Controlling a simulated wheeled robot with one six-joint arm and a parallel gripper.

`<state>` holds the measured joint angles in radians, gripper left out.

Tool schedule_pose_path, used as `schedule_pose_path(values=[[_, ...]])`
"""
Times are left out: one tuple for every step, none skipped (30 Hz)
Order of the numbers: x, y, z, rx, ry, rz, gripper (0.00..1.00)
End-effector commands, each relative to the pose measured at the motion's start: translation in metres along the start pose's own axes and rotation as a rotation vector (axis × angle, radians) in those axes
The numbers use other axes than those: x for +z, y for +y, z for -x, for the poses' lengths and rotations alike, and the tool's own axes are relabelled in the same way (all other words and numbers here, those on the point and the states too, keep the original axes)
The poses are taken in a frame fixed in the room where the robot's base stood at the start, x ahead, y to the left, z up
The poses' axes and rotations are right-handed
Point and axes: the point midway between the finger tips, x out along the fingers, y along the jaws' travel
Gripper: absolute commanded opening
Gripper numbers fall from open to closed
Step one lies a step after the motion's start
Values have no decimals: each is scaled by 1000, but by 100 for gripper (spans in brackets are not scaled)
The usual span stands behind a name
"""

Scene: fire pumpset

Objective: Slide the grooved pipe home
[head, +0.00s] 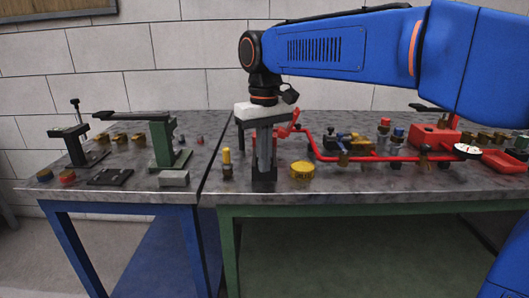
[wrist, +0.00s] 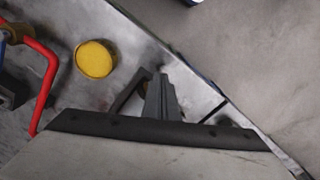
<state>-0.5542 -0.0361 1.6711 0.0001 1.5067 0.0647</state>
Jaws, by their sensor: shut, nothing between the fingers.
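A red pipe (head: 375,158) with bends runs across the right bench, from a red handle-like part (head: 290,126) behind my gripper to red equipment at the right. I cannot tell for sure which part is the grooved pipe. In the wrist view a bent red pipe (wrist: 50,68) shows at the left edge. My gripper (head: 264,176) points down over the front left of the right bench, its fingers shut and empty. The fingers (wrist: 160,88) also show in the wrist view, apart from the red pipe. My gripper hides part of the bench behind it.
A yellow round cap (head: 302,170) lies just right of my gripper, also in the wrist view (wrist: 94,59). A small yellow-topped fitting (head: 227,163) stands to its left. A red box (head: 433,138) and gauge (head: 467,149) stand at right. A green stand (head: 161,143) is on the left bench.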

Motion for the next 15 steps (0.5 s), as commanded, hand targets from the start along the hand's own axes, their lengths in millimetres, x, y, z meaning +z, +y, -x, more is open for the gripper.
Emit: schedule_pose_path(values=[[-1, 1, 0, 0, 0, 0, 0], [-2, 1, 0, 0, 0, 0, 0], [-2, 1, 0, 0, 0, 0, 0], [-3, 2, 0, 0, 0, 0, 0], [-3, 2, 0, 0, 0, 0, 0], [-4, 2, 0, 0, 0, 0, 0], [-4, 3, 0, 0, 0, 0, 0], [-5, 3, 0, 0, 0, 0, 0], [-6, 3, 0, 0, 0, 0, 0], [-6, 4, 0, 0, 0, 0, 0], [-7, 4, 0, 0, 0, 0, 0], [-7, 4, 0, 0, 0, 0, 0], [-8, 5, 0, 0, 0, 0, 0], [-8, 5, 0, 0, 0, 0, 0], [-9, 6, 0, 0, 0, 0, 0]])
